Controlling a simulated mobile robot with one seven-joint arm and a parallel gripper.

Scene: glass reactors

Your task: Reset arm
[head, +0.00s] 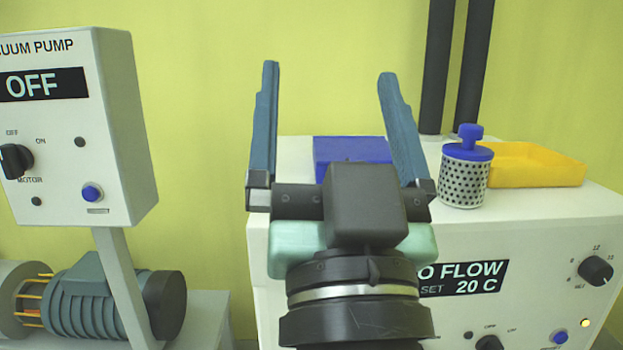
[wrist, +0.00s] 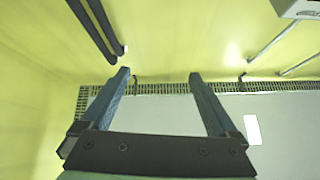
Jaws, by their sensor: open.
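My gripper (head: 328,82) is in the middle of the head view, with its two blue fingers pointing up and spread wide apart. Nothing is between the fingers. It is in front of a white unit with a "FLOW" panel (head: 535,270) and hides part of its top and front. In the wrist view my gripper (wrist: 160,76) is also open and empty, with a yellow wall and a pale grey surface beyond it.
On the white unit are a blue block-like item (head: 350,150), a perforated container with a blue lid (head: 465,175) and a yellow tray (head: 540,165). Dark pipes (head: 437,70) rise behind. A vacuum pump box (head: 110,130) reading OFF stands left, above a motor (head: 95,295).

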